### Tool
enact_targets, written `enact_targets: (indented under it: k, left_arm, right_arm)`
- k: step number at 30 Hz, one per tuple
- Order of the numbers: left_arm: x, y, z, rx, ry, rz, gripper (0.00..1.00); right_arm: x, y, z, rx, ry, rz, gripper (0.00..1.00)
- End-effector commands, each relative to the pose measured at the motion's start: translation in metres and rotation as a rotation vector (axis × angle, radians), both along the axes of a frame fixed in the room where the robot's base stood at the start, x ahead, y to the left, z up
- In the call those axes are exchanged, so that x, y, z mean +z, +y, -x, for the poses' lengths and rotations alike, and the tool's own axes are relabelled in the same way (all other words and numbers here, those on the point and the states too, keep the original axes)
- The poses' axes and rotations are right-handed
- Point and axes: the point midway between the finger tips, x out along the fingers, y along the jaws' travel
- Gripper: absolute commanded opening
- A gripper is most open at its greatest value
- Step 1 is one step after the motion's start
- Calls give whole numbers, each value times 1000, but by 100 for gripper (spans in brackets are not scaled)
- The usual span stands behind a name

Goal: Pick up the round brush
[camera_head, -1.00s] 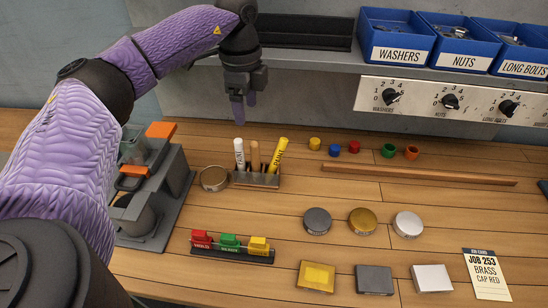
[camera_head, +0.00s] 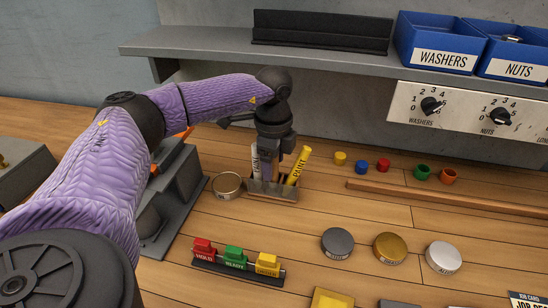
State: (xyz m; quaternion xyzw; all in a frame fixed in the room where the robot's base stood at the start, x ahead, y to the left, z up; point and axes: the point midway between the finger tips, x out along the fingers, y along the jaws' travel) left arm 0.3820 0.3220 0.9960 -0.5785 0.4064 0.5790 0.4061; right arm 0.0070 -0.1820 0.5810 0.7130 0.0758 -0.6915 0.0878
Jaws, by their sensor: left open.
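A small holder (camera_head: 284,194) stands on the wooden bench with a white marker (camera_head: 256,158) at its left and a yellow paint marker (camera_head: 299,166) at its right. Between them, the earlier frame shows a tan wooden handle, which may be the round brush; my left gripper and its fingers cover it now. My left gripper (camera_head: 267,170) points down over the middle of the holder, its jaws open and its fingers between the two markers. I cannot tell whether they touch the handle. My right gripper is not in view.
A round tin (camera_head: 227,184) sits close left of the holder. A grey shelf (camera_head: 210,40) with blue bins (camera_head: 437,45) is behind. A wooden strip (camera_head: 440,198) and small coloured caps lie to the right. A tag rack (camera_head: 238,265) is in front.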

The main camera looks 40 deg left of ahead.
Motion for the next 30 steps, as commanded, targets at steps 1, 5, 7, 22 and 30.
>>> enact_targets:
  k: [1, 5, 7, 22, 30]
  left_arm:
    - [0, 0, 0, 0, 0, 0, 73]
    - [1, 0, 0, 0, 0, 0, 45]
    - [1, 0, 0, 0, 0, 0, 30]
    - [3, 0, 0, 0, -1, 1, 0]
    - [80, -1, -1, -1, -8, 1, 0]
  right_arm:
    - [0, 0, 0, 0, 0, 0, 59]
    - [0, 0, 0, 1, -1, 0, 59]
    - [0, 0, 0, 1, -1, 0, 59]
    - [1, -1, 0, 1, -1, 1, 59]
    - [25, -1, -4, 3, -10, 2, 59]
